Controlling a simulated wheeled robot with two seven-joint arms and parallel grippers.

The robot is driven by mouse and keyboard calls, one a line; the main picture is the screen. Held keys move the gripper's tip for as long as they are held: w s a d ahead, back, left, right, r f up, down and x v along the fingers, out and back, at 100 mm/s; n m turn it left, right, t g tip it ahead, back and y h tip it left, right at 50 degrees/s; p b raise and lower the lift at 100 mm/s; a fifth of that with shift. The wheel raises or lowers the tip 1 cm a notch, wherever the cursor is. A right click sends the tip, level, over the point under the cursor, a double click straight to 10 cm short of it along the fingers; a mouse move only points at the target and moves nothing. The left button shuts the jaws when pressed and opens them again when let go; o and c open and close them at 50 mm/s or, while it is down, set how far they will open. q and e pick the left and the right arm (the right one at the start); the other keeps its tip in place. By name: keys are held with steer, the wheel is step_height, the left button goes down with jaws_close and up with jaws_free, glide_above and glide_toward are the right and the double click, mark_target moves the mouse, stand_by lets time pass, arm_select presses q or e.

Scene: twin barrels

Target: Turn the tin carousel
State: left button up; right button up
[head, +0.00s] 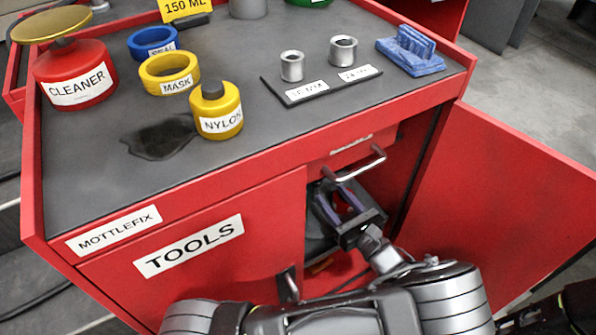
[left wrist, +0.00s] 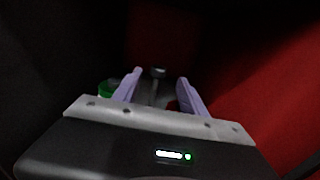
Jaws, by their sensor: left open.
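My left gripper (head: 340,195) reaches into the open cabinet below the drawer. Its two purple fingers stand apart in the left wrist view (left wrist: 160,80). Between and beyond them is a dark upright post with a small knob (left wrist: 157,73), perhaps the middle of the tin carousel; contact cannot be told. A green round thing (left wrist: 105,89), perhaps a tin, shows just left of the left finger. A bit of red shows near the right finger. The rest of the carousel is hidden by darkness and my gripper. My right gripper is not in view.
The red cabinet door (head: 510,190) stands open at the right. A drawer handle (head: 355,165) juts out just above my left gripper. The grey worktop holds a cleaner can (head: 75,75), tape rolls, a nylon bottle (head: 216,112) and metal cups. Dark walls close in around my gripper.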

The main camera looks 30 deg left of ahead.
mark_target(320, 184)
arm_select(q)
steer(key=shift+s+r, duration=0.1)
steer(key=shift+s, duration=0.05)
steer(key=b+x, duration=0.2)
steer(key=x, duration=0.5)
steer(key=shift+w+a, duration=0.25)
steer(key=shift+a, duration=0.1)
steer(key=shift+c, duration=0.3)
jaws_close()
stand_by(1.0)
